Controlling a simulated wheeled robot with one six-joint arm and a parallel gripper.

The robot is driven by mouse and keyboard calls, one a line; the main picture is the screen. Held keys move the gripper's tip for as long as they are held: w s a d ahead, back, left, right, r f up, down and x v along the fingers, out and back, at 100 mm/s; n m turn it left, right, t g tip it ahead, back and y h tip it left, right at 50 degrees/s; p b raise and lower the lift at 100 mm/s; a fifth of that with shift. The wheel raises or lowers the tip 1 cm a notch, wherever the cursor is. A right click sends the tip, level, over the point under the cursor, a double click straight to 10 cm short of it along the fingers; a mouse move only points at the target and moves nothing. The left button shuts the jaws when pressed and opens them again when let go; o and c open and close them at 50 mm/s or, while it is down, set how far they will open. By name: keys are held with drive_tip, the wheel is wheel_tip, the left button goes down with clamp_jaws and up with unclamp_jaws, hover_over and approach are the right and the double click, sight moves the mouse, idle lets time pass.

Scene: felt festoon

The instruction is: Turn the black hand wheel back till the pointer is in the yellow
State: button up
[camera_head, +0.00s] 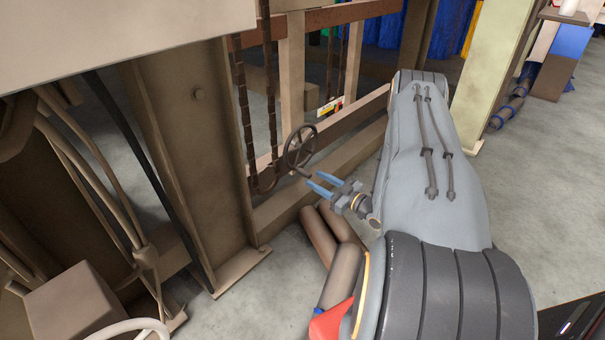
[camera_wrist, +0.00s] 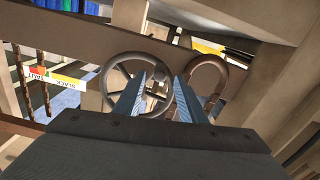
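The dark hand wheel (camera_head: 300,147) stands upright on a frame beam in the head view, with a short knob at its lower edge. In the wrist view the wheel (camera_wrist: 105,86) is straight ahead, left of centre. My gripper (camera_head: 317,182) has its two blue fingers apart with nothing between them, just in front of and below the wheel's lower right. In the wrist view my gripper (camera_wrist: 160,75) overlaps the wheel's right side; contact cannot be told. The scale plate (camera_wrist: 68,82) at left reads SLACK and TAUT, with coloured bands. Its pointer cannot be made out.
A chain (camera_head: 271,100) hangs left of the wheel, and a brown ring (camera_wrist: 208,58) shows right of it in the wrist view. A thick post (camera_head: 190,150) and a low beam (camera_head: 290,205) bound the space. Open floor (camera_head: 515,190) lies to the right.

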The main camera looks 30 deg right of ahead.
sight(297, 169)
drive_tip(key=b+x, duration=0.2)
drive_tip(key=x, duration=0.4)
drive_tip(key=shift+w+a+b, duration=0.1)
drive_tip(key=shift+w+b, duration=0.15)
drive_tip(key=shift+b, duration=0.05)
clamp_jaws()
